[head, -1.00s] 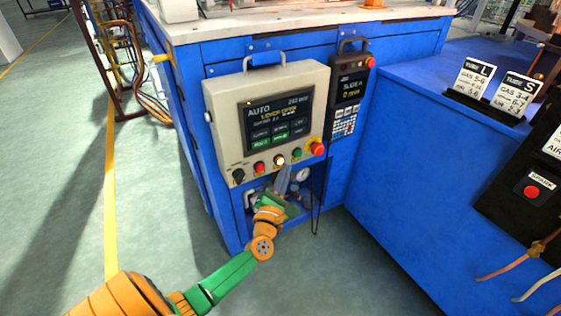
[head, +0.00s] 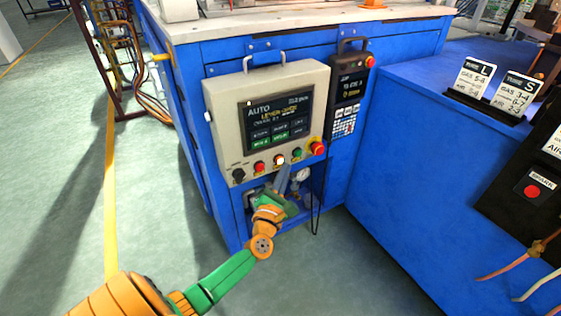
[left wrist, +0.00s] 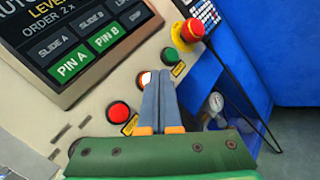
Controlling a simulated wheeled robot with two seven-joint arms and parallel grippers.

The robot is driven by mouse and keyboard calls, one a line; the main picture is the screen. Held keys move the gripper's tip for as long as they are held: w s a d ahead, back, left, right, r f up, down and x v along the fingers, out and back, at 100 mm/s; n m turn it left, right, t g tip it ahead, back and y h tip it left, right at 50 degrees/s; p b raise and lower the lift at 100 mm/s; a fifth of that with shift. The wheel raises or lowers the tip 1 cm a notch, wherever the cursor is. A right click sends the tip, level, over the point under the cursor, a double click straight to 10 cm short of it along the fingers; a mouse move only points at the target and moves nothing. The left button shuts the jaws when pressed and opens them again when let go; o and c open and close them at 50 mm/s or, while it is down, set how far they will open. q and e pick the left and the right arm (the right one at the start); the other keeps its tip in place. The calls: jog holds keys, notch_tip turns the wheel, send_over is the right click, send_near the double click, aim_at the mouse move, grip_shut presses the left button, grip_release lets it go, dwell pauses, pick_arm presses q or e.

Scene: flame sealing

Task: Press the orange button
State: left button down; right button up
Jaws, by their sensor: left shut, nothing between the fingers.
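The control box (head: 221,107) hangs on the blue machine, with a row of buttons below its screen. The orange button (head: 280,160) glows bright between a red button (head: 259,167) and a green button (head: 297,153). It also shows in the left wrist view (left wrist: 145,79), just left of the fingertips and partly behind them. My left gripper (head: 285,167) is shut and empty, its tips at the orange button's lower right edge. In the left wrist view the closed fingers (left wrist: 158,76) point up at the panel. I cannot tell whether they touch the button. My right gripper is out of view.
A red emergency stop (head: 318,148) on a yellow base sits at the row's right end, and a black knob (head: 238,175) at its left. A gauge (head: 303,175) and a hanging cable are below. A handheld pendant (head: 350,90) hangs to the right.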

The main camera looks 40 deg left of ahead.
pick_arm(q)
jog(key=shift+w+a, duration=0.1)
jog(key=shift+a, duration=0.2)
jog(key=shift+w+a, duration=0.15)
jog(key=shift+a, duration=0.25)
dwell(0.5)
jog(key=shift+d, duration=0.15)
jog(key=shift+s+d, duration=0.35)
jog(key=shift+d, duration=0.3)
jog(key=shift+d, duration=0.1)
jog(key=d, duration=0.1)
jog(key=s+d, duration=0.1)
jog(key=d, duration=0.1)
jog(key=s+d+p, duration=0.1)
jog(key=shift+d, duration=0.25)
dwell(0.7)
